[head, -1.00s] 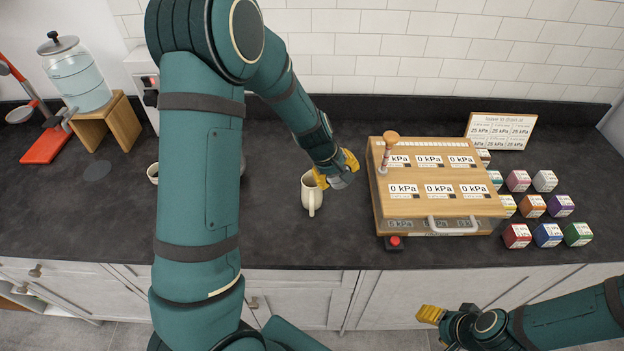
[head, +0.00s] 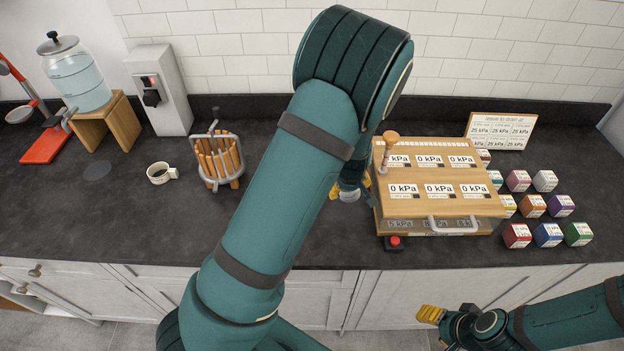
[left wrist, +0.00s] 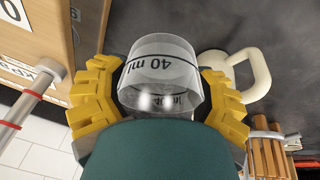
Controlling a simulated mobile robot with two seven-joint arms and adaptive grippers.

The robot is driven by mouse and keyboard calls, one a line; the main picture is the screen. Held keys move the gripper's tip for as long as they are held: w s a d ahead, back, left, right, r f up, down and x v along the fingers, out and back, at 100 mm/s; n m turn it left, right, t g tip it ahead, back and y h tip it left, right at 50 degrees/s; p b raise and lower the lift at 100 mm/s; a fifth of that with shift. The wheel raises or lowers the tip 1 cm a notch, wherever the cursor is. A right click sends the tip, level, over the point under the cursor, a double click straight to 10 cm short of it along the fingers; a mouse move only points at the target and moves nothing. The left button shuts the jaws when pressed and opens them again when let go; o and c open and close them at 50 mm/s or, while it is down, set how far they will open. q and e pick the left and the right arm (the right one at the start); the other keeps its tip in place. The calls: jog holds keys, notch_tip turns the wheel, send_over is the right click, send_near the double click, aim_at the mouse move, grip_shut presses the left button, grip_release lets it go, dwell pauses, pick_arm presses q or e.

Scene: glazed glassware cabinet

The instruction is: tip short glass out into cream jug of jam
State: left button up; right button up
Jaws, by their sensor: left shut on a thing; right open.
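The short glass (left wrist: 160,78) is clear and marked 40 ml. My left gripper (left wrist: 162,88) is shut around its sides in the left wrist view. In the head view the left gripper (head: 351,186) and glass (head: 349,196) are just left of the wooden gauge box, partly behind my arm. The glass's contents and exact tilt are unclear. The cream jug (left wrist: 243,72) shows beside the glass in the left wrist view, its handle towards the upper right; my left arm hides it in the head view. Its inside is not visible. My right gripper (head: 431,314) is open and empty in front of the counter.
A wooden gauge box (head: 437,180) stands close right of the left gripper, with several coloured cubes (head: 533,206) beyond it. A slatted wooden press (head: 217,162) and a white cup (head: 162,173) stand left. The counter's front left is clear.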

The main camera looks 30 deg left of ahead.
pick_arm(q)
jog(key=shift+w+d+r+g+y, duration=0.15)
jog(key=shift+d+r+y, duration=0.2)
jog(key=shift+r+y, duration=0.2)
jog(key=shift+d+r+g+y, duration=0.15)
jog(key=shift+d+r+y, duration=0.25)
jog(key=shift+r, duration=2.75)
